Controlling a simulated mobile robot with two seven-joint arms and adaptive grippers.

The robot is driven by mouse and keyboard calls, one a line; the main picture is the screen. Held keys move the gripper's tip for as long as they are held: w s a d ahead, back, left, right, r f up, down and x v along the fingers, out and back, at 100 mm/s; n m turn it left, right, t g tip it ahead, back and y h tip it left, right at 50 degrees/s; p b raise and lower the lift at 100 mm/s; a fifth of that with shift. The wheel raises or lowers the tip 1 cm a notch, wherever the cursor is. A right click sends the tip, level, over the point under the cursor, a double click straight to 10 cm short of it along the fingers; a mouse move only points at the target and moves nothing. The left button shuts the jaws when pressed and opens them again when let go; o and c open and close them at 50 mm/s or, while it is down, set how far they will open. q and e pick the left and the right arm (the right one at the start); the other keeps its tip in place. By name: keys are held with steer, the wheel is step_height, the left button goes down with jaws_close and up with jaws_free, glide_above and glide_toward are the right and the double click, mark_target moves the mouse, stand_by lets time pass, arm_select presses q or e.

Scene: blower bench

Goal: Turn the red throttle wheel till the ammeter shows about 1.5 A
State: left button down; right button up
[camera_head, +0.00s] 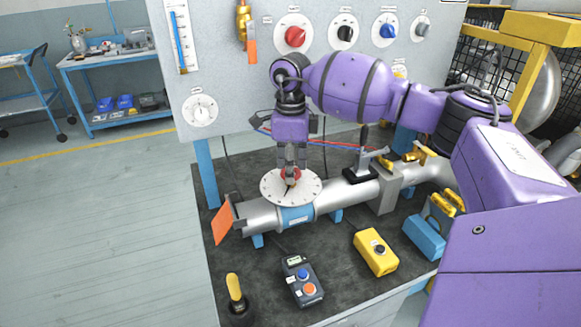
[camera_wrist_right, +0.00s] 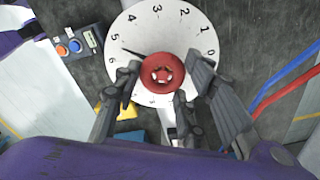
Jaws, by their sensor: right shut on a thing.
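The red throttle wheel (camera_head: 290,174) sits at the centre of a white round dial (camera_head: 272,190) on the grey pipe. My right gripper (camera_head: 291,163) reaches down from above and is shut on the wheel. The wrist view shows the red wheel (camera_wrist_right: 162,73) between the fingers (camera_wrist_right: 162,84). The dial's dark pointer (camera_wrist_right: 134,52) lies near the 5. A round white meter (camera_head: 200,110) is on the panel; its reading is too small to make out, and I cannot tell whether it is the ammeter. My left gripper is not in view.
A grey button box (camera_head: 303,280) with a small display, a yellow button box (camera_head: 375,252) and a yellow-handled tool (camera_head: 235,290) stand on the dark bench. An orange flap (camera_head: 222,223) marks the pipe's left end. Red and blue hoses (camera_head: 325,143) run behind the gripper.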

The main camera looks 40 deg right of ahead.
steer(key=shift+a+n, duration=0.15)
steer(key=shift+n, duration=0.45)
steer(key=shift+s+f, duration=0.1)
steer(key=o, duration=1.1)
steer(key=shift+r, duration=0.25)
step_height(320, 180, up, 12)
steer(key=shift+f, duration=0.15)
steer(key=shift+f, duration=0.1)
